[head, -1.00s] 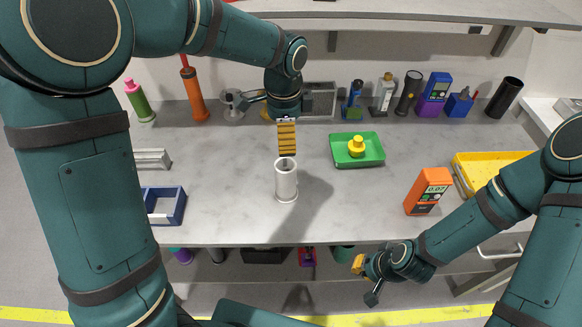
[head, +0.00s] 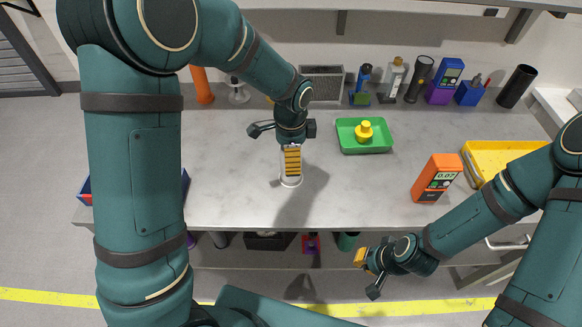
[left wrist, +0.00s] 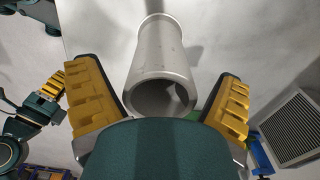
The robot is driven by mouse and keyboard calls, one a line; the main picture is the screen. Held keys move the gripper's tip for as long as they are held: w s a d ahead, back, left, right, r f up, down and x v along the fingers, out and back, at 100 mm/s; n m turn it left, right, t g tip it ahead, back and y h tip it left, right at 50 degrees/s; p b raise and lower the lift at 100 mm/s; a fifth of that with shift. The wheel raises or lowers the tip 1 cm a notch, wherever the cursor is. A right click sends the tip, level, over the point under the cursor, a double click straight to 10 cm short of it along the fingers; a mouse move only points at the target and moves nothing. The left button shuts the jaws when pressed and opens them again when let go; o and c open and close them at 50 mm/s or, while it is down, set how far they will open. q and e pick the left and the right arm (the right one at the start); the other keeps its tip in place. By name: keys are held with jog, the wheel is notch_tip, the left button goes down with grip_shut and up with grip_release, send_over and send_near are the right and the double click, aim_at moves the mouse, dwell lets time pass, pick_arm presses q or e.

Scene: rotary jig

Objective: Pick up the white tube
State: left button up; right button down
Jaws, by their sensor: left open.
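The white tube (head: 291,181) stands upright on the grey table, mostly hidden behind my left gripper in the head view. In the left wrist view the tube (left wrist: 161,70) shows its open, hollow end between the two yellow finger pads. My left gripper (head: 291,160) is open, with its fingers on either side of the tube; the wrist view (left wrist: 160,98) shows a gap on both sides. My right gripper (head: 368,272) is low in front of the table's front edge, away from the tube. I cannot tell whether its fingers are open or shut.
A green tray (head: 347,145) with a yellow piece (head: 364,131) lies right of the tube. An orange meter (head: 436,178) and a yellow tray (head: 481,150) are farther right. Bottles and a black cylinder (head: 517,86) line the back. The table around the tube is clear.

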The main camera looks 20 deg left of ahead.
pick_arm(q)
jog(key=shift+f, duration=0.5)
jog(key=c, duration=1.3)
jog(key=shift+r, duration=0.15)
